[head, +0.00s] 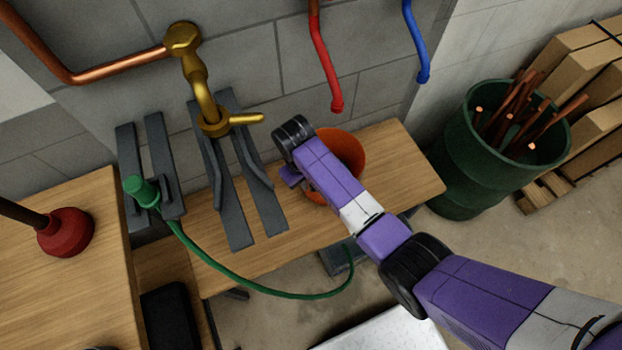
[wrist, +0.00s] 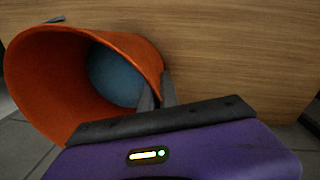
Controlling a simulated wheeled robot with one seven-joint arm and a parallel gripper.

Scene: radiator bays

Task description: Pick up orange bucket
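The orange bucket (head: 347,150) stands on the wooden bench by the wall, partly hidden behind my arm in the head view. In the wrist view the bucket (wrist: 45,75) shows its open mouth, with a blue-grey area deep inside. My gripper (wrist: 158,88) is at the bucket's rim, with one grey finger inside the wall and one outside. The fingers are close together with the thin wall between them, so the gripper looks shut on the rim. In the head view the fingertips are hidden. The bucket appears to rest on the bench; a small lift cannot be told.
The wooden bench (head: 408,160) also bears grey metal brackets (head: 230,208) under a brass tap (head: 205,95). A green hose (head: 240,282) loops in front. A green barrel (head: 463,165) with copper pipes stands right. Red (head: 325,65) and blue (head: 414,40) pipes hang above. A plunger (head: 65,232) is left.

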